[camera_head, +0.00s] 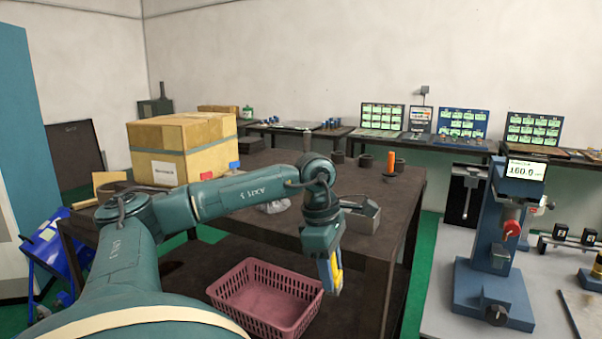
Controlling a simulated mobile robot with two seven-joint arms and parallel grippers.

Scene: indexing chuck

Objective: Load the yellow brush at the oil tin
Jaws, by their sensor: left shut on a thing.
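My left arm reaches in from the left and bends down at the wrist in front of the dark table. My left gripper (333,282) points down near the table's front edge, above and beside the pink basket. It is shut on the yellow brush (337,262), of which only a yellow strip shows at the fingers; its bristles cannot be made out. I cannot pick out the oil tin for certain. A grey metal box (366,218) stands on the table just behind my wrist, partly hidden. My right gripper is out of view.
The dark table (400,190) bears a cardboard box (180,148), an orange-handled tool (391,160) and small dark cylinders. A pink basket (265,298) is below my left gripper. A blue press (494,255) stands on the grey bench at right.

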